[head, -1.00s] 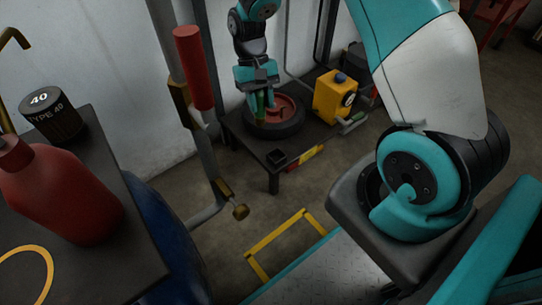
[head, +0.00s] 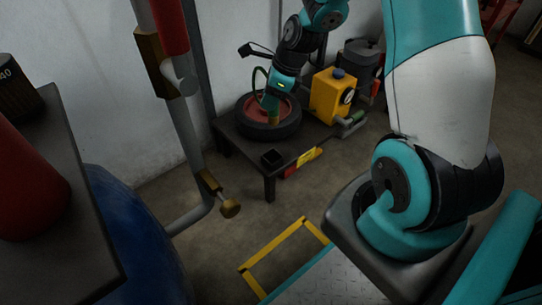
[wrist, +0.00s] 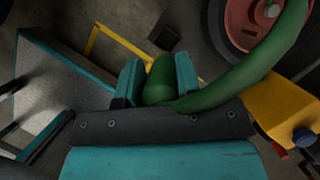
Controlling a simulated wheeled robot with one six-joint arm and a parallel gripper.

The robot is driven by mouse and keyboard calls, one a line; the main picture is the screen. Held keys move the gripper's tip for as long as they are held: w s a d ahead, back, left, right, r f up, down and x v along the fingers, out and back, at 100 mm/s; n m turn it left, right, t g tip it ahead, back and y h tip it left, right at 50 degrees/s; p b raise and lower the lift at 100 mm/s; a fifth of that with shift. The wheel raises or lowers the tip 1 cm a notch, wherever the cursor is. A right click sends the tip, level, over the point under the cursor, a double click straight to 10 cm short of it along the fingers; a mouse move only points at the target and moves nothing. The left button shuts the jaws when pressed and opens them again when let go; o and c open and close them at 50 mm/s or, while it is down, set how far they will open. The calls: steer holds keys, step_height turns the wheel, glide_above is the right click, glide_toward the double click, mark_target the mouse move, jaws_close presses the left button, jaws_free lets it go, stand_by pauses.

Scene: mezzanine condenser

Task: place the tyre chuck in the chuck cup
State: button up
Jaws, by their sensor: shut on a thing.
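My gripper (head: 271,105) is low over the wheel on the small dark table. Its teal jaws, in the wrist view (wrist: 158,82), are shut on the green tyre chuck (wrist: 159,80). A green hose (wrist: 250,72) curves away from the chuck to the right; it also arcs behind the gripper in the head view (head: 258,78). The chuck cup (head: 272,158), a small black square open box, stands at the table's front corner, apart from the chuck. It also shows as a dark box in the wrist view (wrist: 173,20), beyond the jaws. Its inside is too dark to read.
The black tyre with a red rim (head: 252,124) lies behind the cup on the table (head: 240,144). A yellow gauge box (head: 328,98) stands to its right. An upright pipe (head: 184,125) with a brass knob stands left of the table. Open floor lies in front.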

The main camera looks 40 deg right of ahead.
step_height(320, 180, down, 17)
steer(key=b, duration=0.9)
steer(key=shift+f+b, duration=0.15)
steer(key=shift+b, duration=0.15)
steer(key=o, duration=1.1)
steer(key=shift+c, duration=0.2)
steer(key=p+v, duration=0.7)
steer(key=v, duration=0.5)
steer(key=shift+p, duration=0.3)
steer(key=shift+a, duration=0.1)
